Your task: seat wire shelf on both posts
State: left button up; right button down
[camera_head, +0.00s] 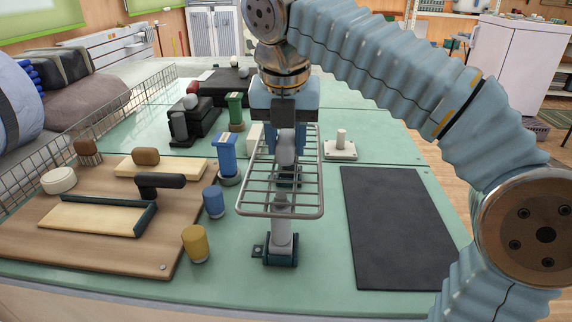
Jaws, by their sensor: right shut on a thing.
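The wire shelf (258,213), a grey rectangular grid, is held roughly level above the green table. My right gripper (285,132) comes down from above and is shut on the shelf around its middle and far part. A grey post (281,233) in a dark base stands upright under the shelf's near edge. Whether the shelf touches this post or sits above it cannot be told. A second dark base (289,178) shows through the wires farther back; its post is largely hidden by the shelf and gripper. My left gripper is not in view.
A dark mat (398,225) lies to the right and a white block with a peg (341,147) behind it. Blue (214,201) and yellow (195,243) cylinders and a wooden board (100,255) are left. A blue upright piece (227,155) stands close to the shelf's left side.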

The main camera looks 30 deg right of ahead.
aim_at(286, 136)
jog(key=shift+f, duration=0.35)
dwell(0.4)
jog(key=c, duration=0.6)
grip_release()
jog(key=shift+c, duration=0.2)
jog(key=p+v, duration=0.1)
jog(key=v, duration=0.5)
jog(key=shift+s+a+r, duration=0.1)
jog(key=shift+a+r, duration=0.05)
jog(key=shift+r, duration=0.1)
jog(key=shift+s+r, duration=0.1)
jog(key=shift+r, duration=0.35)
